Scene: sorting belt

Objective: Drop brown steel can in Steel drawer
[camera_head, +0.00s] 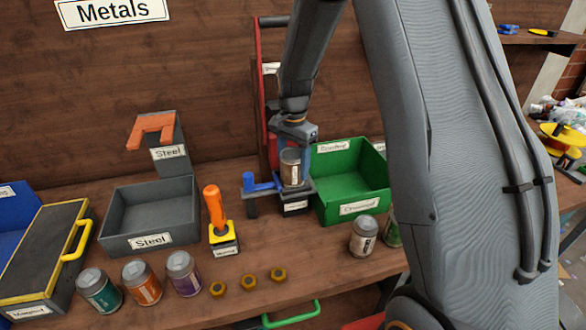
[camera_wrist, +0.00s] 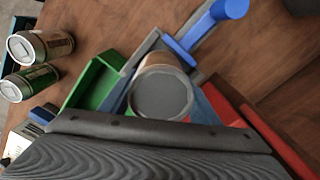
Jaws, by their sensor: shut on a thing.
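My gripper (camera_head: 291,150) is shut on a brownish can with a grey top (camera_head: 291,170), held upright. In the wrist view the can (camera_wrist: 162,92) sits between my fingers (camera_wrist: 166,84), its brown side showing at the upper edge. The grey Steel drawer (camera_head: 125,243), an open box with a "Steel" label on its front, is to the left of the gripper and looks empty. The held can is directly over or at a dark labelled fixture with a blue handle (camera_head: 262,182); I cannot tell whether it touches it.
A green bin (camera_head: 362,208) is just right of the gripper. An orange-handled tool on a yellow base (camera_head: 223,236) stands between drawer and fixture. Several cans (camera_head: 142,283) and brass nuts (camera_head: 247,283) line the front. A red frame (camera_head: 263,100) rises behind the gripper.

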